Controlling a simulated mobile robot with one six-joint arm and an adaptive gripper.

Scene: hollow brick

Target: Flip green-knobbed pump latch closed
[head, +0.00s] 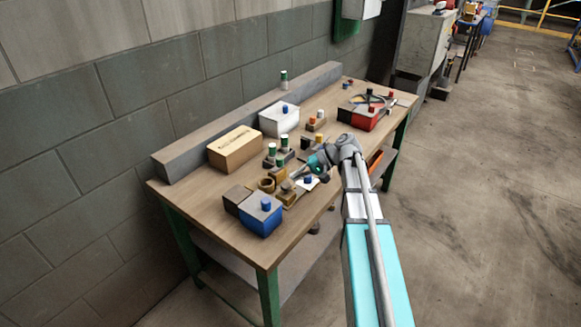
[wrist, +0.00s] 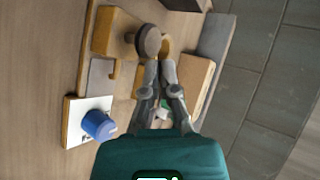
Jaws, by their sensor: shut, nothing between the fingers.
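Two upright green knobs with pale tops, one on the left (head: 272,150) and one on the right (head: 284,142), stand on small dark bases near the middle of the workbench. I cannot tell which belongs to the pump latch, or its position. My gripper (head: 294,177) is shut and empty, to the right of and nearer than these knobs, over brass-coloured parts. In the wrist view my gripper (wrist: 163,66) has its fingertips just below a round brown knob (wrist: 148,40) beside a brass block (wrist: 110,32); contact is unclear. A small green patch (wrist: 164,103) shows between the fingers.
A blue box (head: 260,219) stands at the near end of the workbench (head: 190,203). A cardboard box (head: 235,149) and a white box (head: 279,120) stand along the back ledge. A blue knob (wrist: 98,124) on a white plate is left of my gripper.

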